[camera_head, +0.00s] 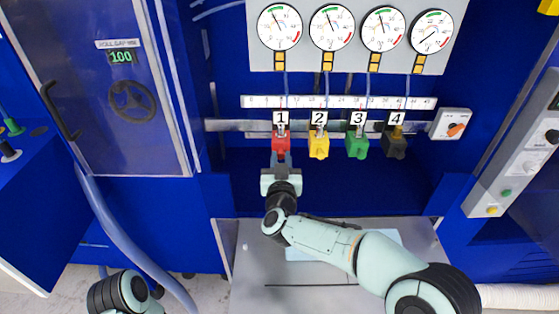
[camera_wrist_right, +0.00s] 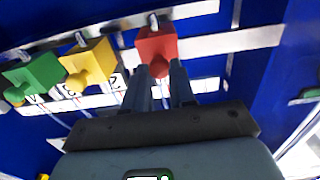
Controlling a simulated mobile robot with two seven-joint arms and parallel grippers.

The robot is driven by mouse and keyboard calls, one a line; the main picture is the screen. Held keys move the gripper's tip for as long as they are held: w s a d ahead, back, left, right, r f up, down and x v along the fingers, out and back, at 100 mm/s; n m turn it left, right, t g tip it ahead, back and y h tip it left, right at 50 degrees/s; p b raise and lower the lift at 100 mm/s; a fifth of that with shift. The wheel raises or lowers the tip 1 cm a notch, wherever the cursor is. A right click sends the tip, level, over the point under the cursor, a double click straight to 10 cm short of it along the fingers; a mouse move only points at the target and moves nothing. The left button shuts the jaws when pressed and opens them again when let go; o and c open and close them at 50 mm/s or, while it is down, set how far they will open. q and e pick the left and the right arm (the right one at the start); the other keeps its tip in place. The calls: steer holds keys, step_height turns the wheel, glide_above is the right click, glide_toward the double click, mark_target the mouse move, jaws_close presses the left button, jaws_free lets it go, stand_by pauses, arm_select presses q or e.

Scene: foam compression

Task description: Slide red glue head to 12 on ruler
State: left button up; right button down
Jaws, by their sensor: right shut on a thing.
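The red glue head (camera_head: 281,141), labelled 1, hangs on the rail at the left end of the row, below the white ruler (camera_head: 420,103). My right gripper (camera_head: 281,160) reaches up to it from below. In the right wrist view, the red glue head (camera_wrist_right: 157,45) has its round knob at the fingertips of my right gripper (camera_wrist_right: 162,75), which is shut on it. The ruler's numbers are too small to read surely, and the label 1 plate covers part of its lower edge. My left gripper is not in view; only part of my left arm shows at lower left.
To the right on the rail (camera_head: 232,126) are the yellow head (camera_head: 319,145), the green head (camera_head: 357,146) and the dark head (camera_head: 395,147). A gap separates red from yellow. Gauges (camera_head: 331,25) sit above. A switch box (camera_head: 450,124) stands at the rail's right end.

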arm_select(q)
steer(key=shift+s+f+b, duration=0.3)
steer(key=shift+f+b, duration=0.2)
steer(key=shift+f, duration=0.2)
arm_select(e)
steer(key=d, duration=0.4)
steer(key=shift+d, duration=0.2)
steer(key=c, duration=0.9)
jaws_free()
steer(key=shift+a, duration=0.1)
steer(key=shift+c, duration=0.2)
steer(key=shift+s, duration=0.1)
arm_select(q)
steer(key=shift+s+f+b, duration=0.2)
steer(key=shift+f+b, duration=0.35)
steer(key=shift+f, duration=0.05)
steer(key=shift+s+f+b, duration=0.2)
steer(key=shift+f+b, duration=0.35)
arm_select(e)
steer(key=s, duration=1.3)
steer(key=shift+s, duration=0.15)
